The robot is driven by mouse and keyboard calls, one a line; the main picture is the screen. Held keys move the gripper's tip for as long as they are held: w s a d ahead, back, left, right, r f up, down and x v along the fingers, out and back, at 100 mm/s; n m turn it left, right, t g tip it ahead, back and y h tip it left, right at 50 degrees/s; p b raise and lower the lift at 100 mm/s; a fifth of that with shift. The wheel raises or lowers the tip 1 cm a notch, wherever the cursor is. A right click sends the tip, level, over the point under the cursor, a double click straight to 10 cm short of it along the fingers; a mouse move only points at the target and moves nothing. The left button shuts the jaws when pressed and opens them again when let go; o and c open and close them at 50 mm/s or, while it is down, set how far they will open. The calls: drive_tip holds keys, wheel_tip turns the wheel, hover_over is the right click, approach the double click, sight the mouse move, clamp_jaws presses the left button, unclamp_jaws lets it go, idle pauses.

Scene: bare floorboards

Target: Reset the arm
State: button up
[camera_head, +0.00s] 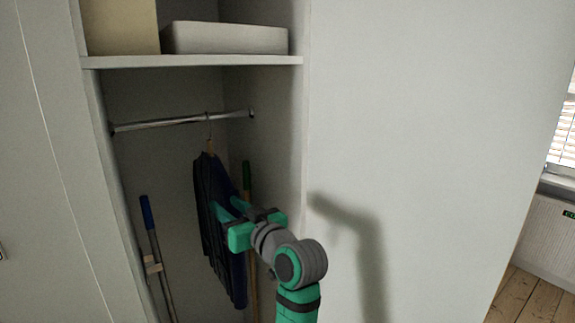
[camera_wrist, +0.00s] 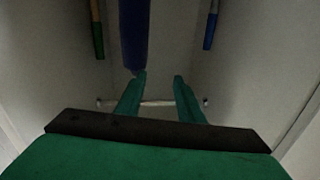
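My gripper (camera_head: 229,208) is stretched into the open closet, in front of a dark blue garment on a hanger. In the wrist view its two green fingers (camera_wrist: 159,77) stand apart with nothing visible between their tips. The garment (camera_head: 207,196) hangs from the metal rod (camera_head: 180,121), and the gripper hides part of it. In the wrist view the garment (camera_wrist: 134,36) is just beyond the left fingertip; I cannot tell whether they touch. The rod (camera_wrist: 155,102) shows behind the fingers there.
A blue-topped pole (camera_head: 152,235) leans at the closet's left, and a green-topped pole (camera_head: 248,180) stands behind the garment. A shelf (camera_head: 200,61) above carries a pale box (camera_head: 225,38) and a tan box (camera_head: 121,27). A large white panel (camera_head: 420,130) is right of my arm.

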drive_tip(key=s+d+f+m+t+h, duration=0.1)
drive_tip(key=d+f+m+h, duration=0.1)
drive_tip(key=f, duration=0.9)
drive_tip(key=s+d+f+m+t+h, duration=0.1)
drive_tip(key=s+d+f+m+h, duration=0.15)
drive_tip(key=f, duration=0.75)
drive_tip(key=s+d+f+m+h, duration=0.2)
drive_tip(key=s+d+f, duration=0.2)
drive_tip(key=s+f, duration=0.55)
drive_tip(key=s+d+f+m+h, duration=0.1)
drive_tip(key=s+d+f+h, duration=0.2)
drive_tip(key=s+f, duration=0.65)
drive_tip(key=s+d+f+h, duration=0.1)
drive_tip(key=s+d+h, duration=0.1)
drive_tip(key=s, duration=2.6)
drive_tip(key=shift+s+d+f, duration=0.2)
drive_tip(key=shift+s+f, duration=0.05)
drive_tip(key=shift+s, duration=0.15)
